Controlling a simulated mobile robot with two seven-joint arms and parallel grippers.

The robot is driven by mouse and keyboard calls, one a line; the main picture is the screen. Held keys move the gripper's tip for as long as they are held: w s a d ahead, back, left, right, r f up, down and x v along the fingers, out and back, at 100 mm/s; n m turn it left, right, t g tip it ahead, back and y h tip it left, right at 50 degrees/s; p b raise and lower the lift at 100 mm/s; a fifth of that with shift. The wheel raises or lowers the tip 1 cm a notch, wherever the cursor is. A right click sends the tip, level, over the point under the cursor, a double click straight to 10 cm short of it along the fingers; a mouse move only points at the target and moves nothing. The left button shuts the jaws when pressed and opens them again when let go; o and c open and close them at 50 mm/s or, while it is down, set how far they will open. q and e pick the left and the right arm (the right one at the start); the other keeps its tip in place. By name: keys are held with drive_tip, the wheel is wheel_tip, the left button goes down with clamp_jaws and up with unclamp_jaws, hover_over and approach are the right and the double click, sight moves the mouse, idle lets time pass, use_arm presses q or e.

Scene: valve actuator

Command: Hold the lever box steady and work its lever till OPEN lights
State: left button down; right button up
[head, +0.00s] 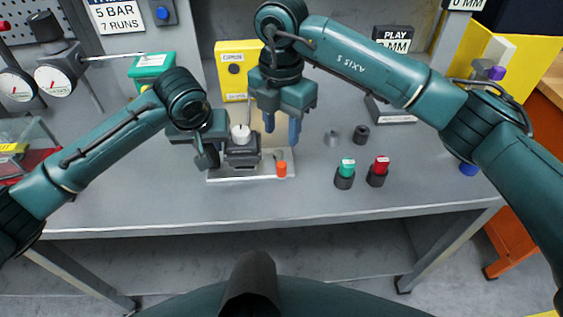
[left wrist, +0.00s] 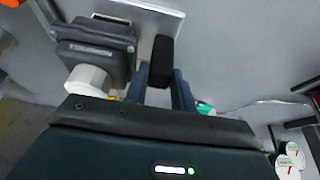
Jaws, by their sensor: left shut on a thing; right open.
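The lever box (head: 242,152) is a dark grey block with a white round cap on top, on a pale base plate (head: 222,179). Its lever has an orange knob (head: 281,169) at the plate's front right. I cannot make out a lit OPEN lamp.
A yellow box (head: 237,65) stands behind the lever box. Gauges (head: 54,80) are at the left. The bench front is clear.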

sight(282, 164)
wheel_tip(282, 164, down, 11)
drive_tip(key=shift+r, duration=0.2)
drive_tip(key=shift+c, duration=0.3)
clamp_jaws()
idle(0.4)
